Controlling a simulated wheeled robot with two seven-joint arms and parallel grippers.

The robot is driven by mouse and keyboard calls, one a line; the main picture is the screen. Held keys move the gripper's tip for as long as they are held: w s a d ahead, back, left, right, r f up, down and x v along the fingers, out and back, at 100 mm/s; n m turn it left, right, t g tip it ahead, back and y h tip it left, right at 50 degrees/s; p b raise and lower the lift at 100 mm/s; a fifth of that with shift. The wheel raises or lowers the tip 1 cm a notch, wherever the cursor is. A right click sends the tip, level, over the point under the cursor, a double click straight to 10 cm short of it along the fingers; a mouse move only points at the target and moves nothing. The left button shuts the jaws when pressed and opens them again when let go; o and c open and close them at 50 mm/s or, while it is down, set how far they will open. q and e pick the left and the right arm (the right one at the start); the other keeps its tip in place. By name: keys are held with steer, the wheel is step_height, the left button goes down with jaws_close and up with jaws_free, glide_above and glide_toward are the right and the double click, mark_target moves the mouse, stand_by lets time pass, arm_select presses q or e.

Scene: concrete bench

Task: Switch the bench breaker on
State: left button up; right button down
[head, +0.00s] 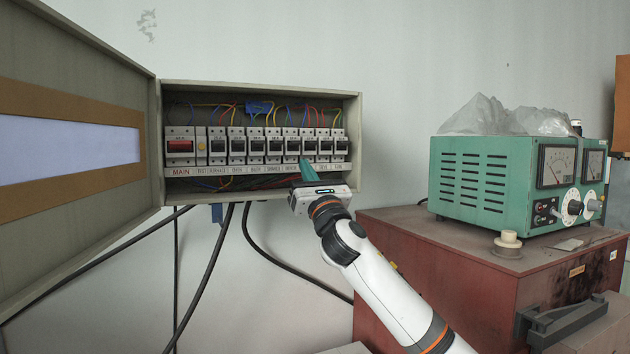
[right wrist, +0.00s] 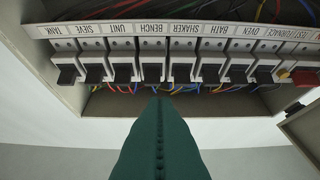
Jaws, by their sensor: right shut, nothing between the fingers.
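The bench breaker (head: 291,143) is one of a row of white breakers with black levers in the open panel. In the right wrist view, where the labels read upside down, its black lever (right wrist: 152,73) sits under the BENCH label and looks set like its neighbours. My right gripper (head: 305,170) has green fingers, shut and empty, just in front of and below the row in the head view. Its tip (right wrist: 159,98) shows close to the bench lever, slightly toward the shaker lever (right wrist: 181,73). Contact cannot be told. My left gripper is out of view.
The red main switch (head: 180,146) is at the row's left end. The panel door (head: 80,215) stands open at left. Black cables (head: 208,275) hang below the box. A green meter unit (head: 478,180) stands on a red cabinet (head: 450,250) at right.

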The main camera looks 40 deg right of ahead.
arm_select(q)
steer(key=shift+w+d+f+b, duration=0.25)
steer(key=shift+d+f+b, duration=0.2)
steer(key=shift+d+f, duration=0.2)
arm_select(e)
steer(key=s, duration=0.4)
steer(key=shift+s+f, duration=0.1)
steer(key=shift+s, duration=0.15)
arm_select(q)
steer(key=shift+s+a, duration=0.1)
